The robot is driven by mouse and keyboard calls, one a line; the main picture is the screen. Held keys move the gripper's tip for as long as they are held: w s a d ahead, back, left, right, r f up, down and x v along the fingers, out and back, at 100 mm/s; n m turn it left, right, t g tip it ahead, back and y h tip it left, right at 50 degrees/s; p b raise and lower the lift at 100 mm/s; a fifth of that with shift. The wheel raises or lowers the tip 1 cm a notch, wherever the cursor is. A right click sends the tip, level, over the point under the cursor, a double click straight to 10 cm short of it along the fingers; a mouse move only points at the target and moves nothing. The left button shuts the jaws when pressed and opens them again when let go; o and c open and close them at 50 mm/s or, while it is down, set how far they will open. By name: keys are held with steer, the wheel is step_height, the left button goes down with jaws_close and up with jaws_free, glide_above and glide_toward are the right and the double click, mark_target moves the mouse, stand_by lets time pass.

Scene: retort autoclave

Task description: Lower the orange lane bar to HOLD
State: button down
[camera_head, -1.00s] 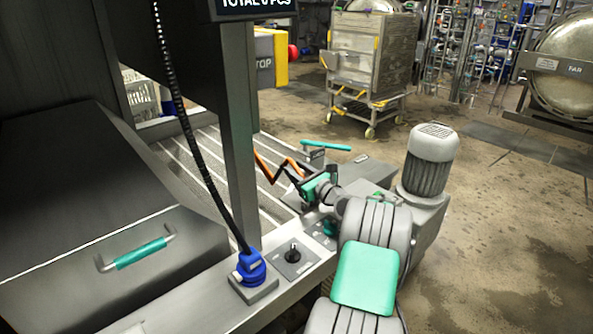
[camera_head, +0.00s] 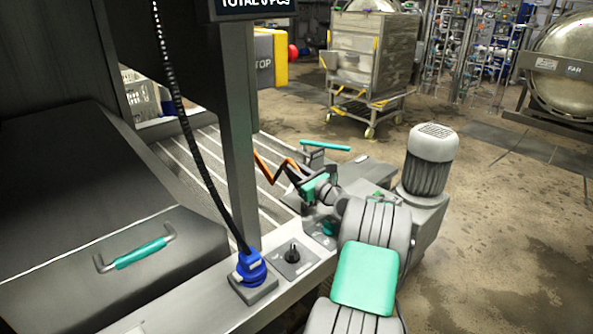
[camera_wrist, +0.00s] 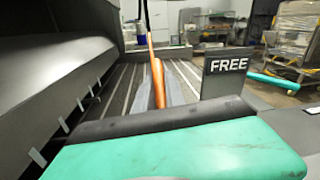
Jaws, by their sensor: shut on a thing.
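The orange lane bar (camera_head: 265,168) shows as a thin bent orange piece at the edge of the slatted lane bed, just right of the grey post. In the wrist view the bar (camera_wrist: 157,80) runs away from me, rising above the lanes. My gripper (camera_head: 296,172) is at the near end of the bar and shut on it; its fingertips are small and partly hidden in the head view. In the wrist view a teal and black part of my gripper fills the bottom and hides the grip. A dark plate reading FREE (camera_wrist: 228,66) stands right of the bar. No HOLD label is readable.
A grey post (camera_head: 238,140) and a hanging black coiled cable (camera_head: 178,100) stand left of my arm. A teal-handled lever (camera_head: 326,146) is just beyond my gripper. A grey motor (camera_head: 428,165) stands at right. A black knob (camera_head: 292,252) sits on the near ledge.

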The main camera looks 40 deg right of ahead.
mark_target(288, 175)
stand_by(0.9)
steer(key=shift+w+r+g+p, duration=0.15)
steer(key=shift+w+g+p, duration=0.15)
steer(key=shift+p, duration=0.9)
steer(key=w+g+p, duration=0.1)
steer(key=p, duration=0.3)
steer(key=shift+w+f+g, duration=0.15)
steer(key=shift+f+g, duration=0.25)
steer(key=w+f+g+p, duration=0.1)
steer(key=f+g+p, duration=0.1)
steer(key=p, duration=0.1)
steer(key=shift+w+p, duration=0.2)
steer(key=shift+p, duration=0.1)
steer(key=shift+w+f+n+g+p, duration=0.15)
steer(key=shift+w+f+g+p, duration=0.1)
steer(key=shift+f+g+p, duration=0.3)
steer(key=shift+w+f+n+g+p, duration=0.2)
steer(key=shift+f+g+p, duration=0.15)
steer(key=shift+f+g, duration=0.25)
steer(key=c, duration=1.4)
jaws_free()
steer(key=shift+f, duration=0.1)
